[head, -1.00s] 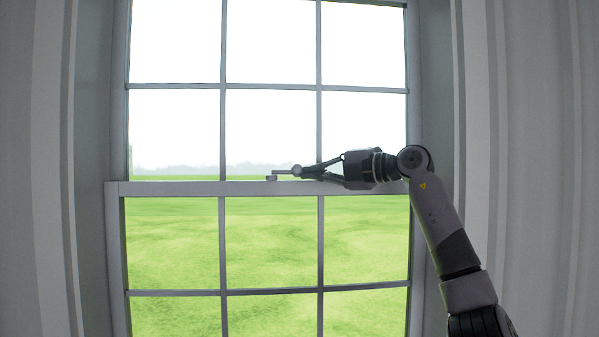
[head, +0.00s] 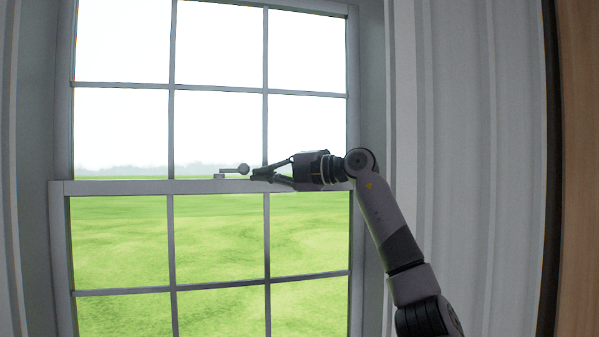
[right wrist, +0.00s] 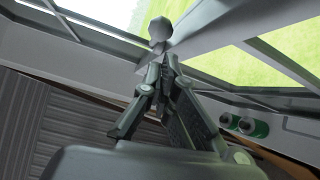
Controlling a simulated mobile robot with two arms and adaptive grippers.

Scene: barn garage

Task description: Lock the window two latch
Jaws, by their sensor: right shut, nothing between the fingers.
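The window latch (head: 231,171) sits on the middle rail of the window (head: 120,187). Its arm points right and ends in a round knob, which also shows at the top of the right wrist view (right wrist: 159,29). My right gripper (head: 256,174) is just to the right of the knob, at rail height, with a small gap in the head view. Its fingers are shut and empty. In the right wrist view the fingertips (right wrist: 167,62) lie just below the knob; whether they touch it is unclear there. My left gripper is in neither view.
The window has several panes with thin grey bars, and grass shows outside. Ribbed white wall (head: 455,150) stands to the right, then a wooden edge (head: 580,180). Green and white round items (right wrist: 253,128) lie at the right of the right wrist view.

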